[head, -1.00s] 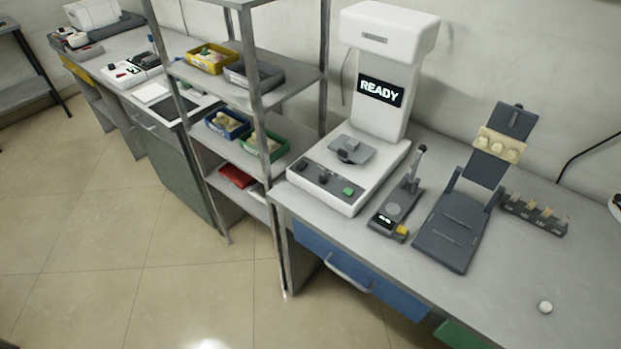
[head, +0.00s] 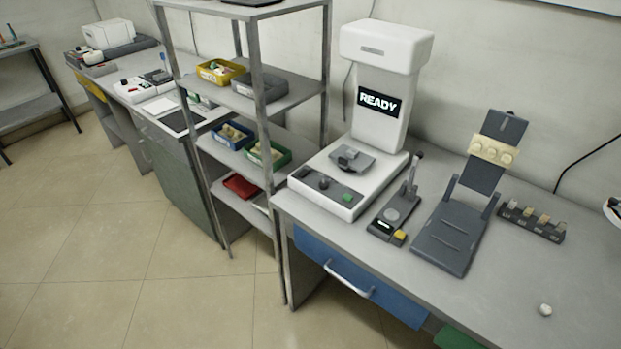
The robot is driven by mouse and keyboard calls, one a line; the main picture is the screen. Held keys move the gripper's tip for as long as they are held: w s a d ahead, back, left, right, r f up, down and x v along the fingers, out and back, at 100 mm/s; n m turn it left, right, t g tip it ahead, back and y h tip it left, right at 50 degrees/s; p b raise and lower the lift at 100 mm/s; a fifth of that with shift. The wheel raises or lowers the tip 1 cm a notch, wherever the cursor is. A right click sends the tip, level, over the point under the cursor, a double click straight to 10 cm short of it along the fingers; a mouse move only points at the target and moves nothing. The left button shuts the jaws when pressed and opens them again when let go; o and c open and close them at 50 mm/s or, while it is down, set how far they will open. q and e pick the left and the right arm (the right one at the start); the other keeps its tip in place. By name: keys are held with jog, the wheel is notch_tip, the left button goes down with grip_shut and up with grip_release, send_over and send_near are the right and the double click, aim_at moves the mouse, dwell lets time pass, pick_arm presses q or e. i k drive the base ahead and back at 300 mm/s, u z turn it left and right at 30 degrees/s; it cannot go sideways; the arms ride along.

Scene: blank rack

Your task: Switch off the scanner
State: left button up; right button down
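The scanner (head: 382,65) is a tall white machine on the grey bench, right of the shelf rack. Its black screen (head: 379,102) reads READY in white. Its base (head: 338,203) carries a grey holder (head: 350,158) with a dark part on it. Neither of my grippers is in view.
A small device with a lever and yellow button (head: 399,237) stands right of the scanner. A dark stand (head: 452,235) holds a beige tray. A metal shelf rack (head: 268,112) with bins stands left. Floor (head: 120,255) is clear in front.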

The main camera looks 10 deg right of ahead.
aim_at(301, 173)
jog(key=k, duration=1.15)
jog(key=u, duration=0.6)
jog(key=i, duration=1.85)
jog(key=z, duration=0.6)
